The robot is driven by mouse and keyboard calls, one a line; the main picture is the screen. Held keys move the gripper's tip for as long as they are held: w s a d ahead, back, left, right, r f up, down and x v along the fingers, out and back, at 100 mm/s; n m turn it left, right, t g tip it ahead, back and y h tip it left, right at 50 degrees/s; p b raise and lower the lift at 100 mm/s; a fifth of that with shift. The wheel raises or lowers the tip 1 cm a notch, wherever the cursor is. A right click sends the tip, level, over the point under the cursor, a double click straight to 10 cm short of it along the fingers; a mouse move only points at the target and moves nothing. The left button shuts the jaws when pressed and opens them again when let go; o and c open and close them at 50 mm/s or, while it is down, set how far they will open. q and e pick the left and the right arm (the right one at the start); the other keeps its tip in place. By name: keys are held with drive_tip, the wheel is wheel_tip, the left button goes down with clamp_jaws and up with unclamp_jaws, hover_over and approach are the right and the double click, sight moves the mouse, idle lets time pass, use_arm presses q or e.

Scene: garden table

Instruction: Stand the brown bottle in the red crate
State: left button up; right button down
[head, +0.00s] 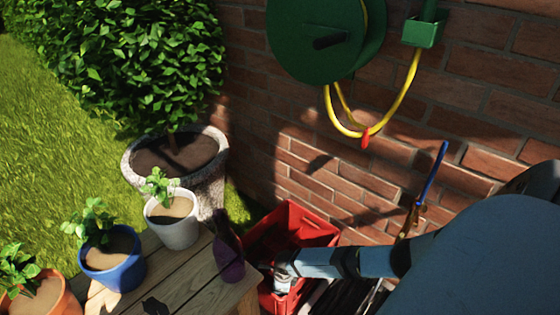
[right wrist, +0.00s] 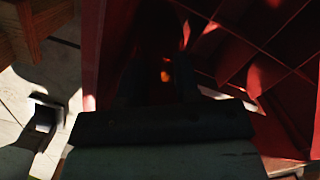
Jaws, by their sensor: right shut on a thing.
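The red crate (head: 318,228) stands low beyond the table's right end, by the brick wall. My right arm reaches in from the right, and its gripper (head: 284,268) is down inside the crate opening. In the right wrist view, my right gripper (right wrist: 160,78) is in deep shadow between red crate walls (right wrist: 282,50). It is shut on a dark thing with an orange glint, which looks like the brown bottle (right wrist: 165,73). Its outline is mostly hidden, so I cannot tell whether it is upright or touches the crate floor. My left gripper is not seen in the head view.
A dark purple bottle (head: 229,258) stands on the wooden table (head: 184,272) near its right edge, close to the crate. White (head: 178,228), blue (head: 122,275) and orange plant pots line the table. Red dividers (right wrist: 245,50) split the crate into compartments.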

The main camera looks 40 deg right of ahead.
drive_tip(key=shift+f, duration=0.2)
drive_tip(key=c, duration=1.1)
unclamp_jaws()
drive_tip(key=shift+r, duration=0.15)
